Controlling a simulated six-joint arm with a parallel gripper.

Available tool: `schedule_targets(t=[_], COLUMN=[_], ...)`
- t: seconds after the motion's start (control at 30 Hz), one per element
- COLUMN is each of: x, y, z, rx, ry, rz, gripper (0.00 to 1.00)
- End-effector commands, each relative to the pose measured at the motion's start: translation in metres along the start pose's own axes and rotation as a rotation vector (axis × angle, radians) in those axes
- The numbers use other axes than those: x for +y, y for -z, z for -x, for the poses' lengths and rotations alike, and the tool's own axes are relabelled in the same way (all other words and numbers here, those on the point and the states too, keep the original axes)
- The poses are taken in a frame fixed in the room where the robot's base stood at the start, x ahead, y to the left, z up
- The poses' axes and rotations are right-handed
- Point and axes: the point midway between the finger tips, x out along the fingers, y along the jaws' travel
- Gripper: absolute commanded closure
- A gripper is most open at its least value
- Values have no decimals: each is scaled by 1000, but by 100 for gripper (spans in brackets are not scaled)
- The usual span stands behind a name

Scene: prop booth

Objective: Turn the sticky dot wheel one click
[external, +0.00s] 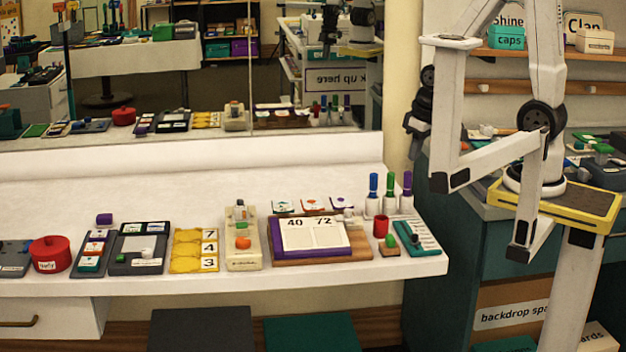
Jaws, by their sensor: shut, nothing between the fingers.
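A cream block (236,262) with an orange faceted knob (243,243) lies on the white counter, left of the purple-edged book. It looks like the sticky dot wheel, but its small label is too blurred to read. A grey upright piece stands at its back end. My gripper (414,143) is the dark end hanging at the right, past the counter's right end and well away from the block. It is shut and empty. Its fingertips are small and hard to make out.
Upright markers (373,190), a red cup (380,227) and a teal case (416,238) crowd the counter's right end. A mirror (150,85) stands behind. The counter's back strip is mostly clear.

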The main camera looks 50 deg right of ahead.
Motion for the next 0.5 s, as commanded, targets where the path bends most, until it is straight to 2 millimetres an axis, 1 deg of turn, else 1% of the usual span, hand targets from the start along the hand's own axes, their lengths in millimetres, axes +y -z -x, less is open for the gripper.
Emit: schedule_targets(t=[0.33,0.37,0.4,0.47,0.5], x=[0,0,0,0,-1], y=[0,0,0,2,3], z=[0,0,0,0,0], rx=[0,0,0,0,-1], ry=[0,0,0,1,2], rz=[0,0,-1,-6,-12], gripper=[100,90,78,59,46])
